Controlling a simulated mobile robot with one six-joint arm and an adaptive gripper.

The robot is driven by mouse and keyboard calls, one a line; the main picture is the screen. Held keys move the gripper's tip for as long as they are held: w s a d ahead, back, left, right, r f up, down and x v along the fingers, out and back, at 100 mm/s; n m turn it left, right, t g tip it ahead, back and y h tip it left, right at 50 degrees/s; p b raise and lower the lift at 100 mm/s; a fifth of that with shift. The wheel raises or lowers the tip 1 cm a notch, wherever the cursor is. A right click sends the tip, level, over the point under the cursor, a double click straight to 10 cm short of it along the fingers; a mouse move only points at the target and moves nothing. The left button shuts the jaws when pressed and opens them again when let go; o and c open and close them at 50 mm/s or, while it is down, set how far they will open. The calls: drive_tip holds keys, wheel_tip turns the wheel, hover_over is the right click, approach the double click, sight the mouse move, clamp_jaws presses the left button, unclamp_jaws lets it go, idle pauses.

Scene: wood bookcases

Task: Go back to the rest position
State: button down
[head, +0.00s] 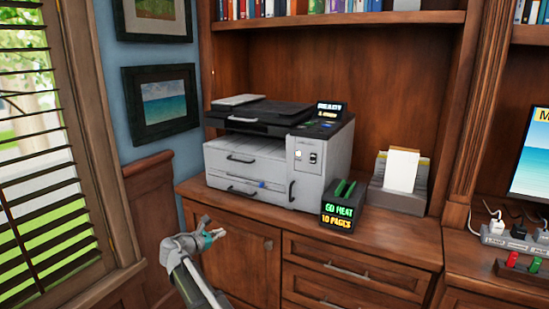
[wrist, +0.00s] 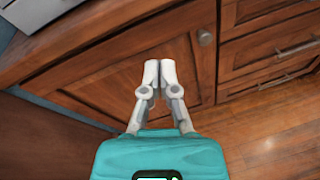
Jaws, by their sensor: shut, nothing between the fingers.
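My gripper (head: 217,234) is in front of the wood cabinet, below the counter's front edge and left of centre in the head view. In the wrist view my gripper (wrist: 159,72) has its two pale fingertips together, with nothing between them. Behind the fingertips is a cabinet door (wrist: 95,85), which also shows in the head view (head: 235,262). The fingers look apart from the door, but the exact gap is hard to tell.
A grey printer (head: 245,170) stands on the wood counter (head: 390,225). Right of it are a small dark box with lit text (head: 338,219) and a paper holder (head: 405,198). Drawers (head: 345,270) lie right of the door. A window with blinds (head: 40,190) is at left. Wood floor (wrist: 265,150) is clear.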

drive_tip(key=s+d+f+m+g+y, duration=0.1)
drive_tip(key=s+d+f+m+g, duration=0.25)
drive_tip(key=d, duration=0.55)
drive_tip(key=s+d+f+m+g, duration=0.25)
drive_tip(key=d+m, duration=0.25)
drive_tip(key=d, duration=0.3)
drive_tip(key=s+d+f+m+g+y, duration=0.15)
drive_tip(key=s+d+f+m, duration=0.3)
drive_tip(key=d, duration=0.45)
drive_tip(key=s+d+f+m+g+y, duration=0.2)
drive_tip(key=s+d+m+g+y, duration=0.1)
drive_tip(key=s+d+m, duration=0.4)
drive_tip(key=s+d+f+m+g+y, duration=0.25)
drive_tip(key=s+m+y, duration=0.2)
drive_tip(key=s, duration=0.45)
wheel_tip(320, 180, up, 31)
drive_tip(key=m+p, duration=0.1)
drive_tip(key=p, duration=2.9)
drive_tip(key=shift+h+p, duration=0.3)
drive_tip(key=shift+h, duration=0.1)
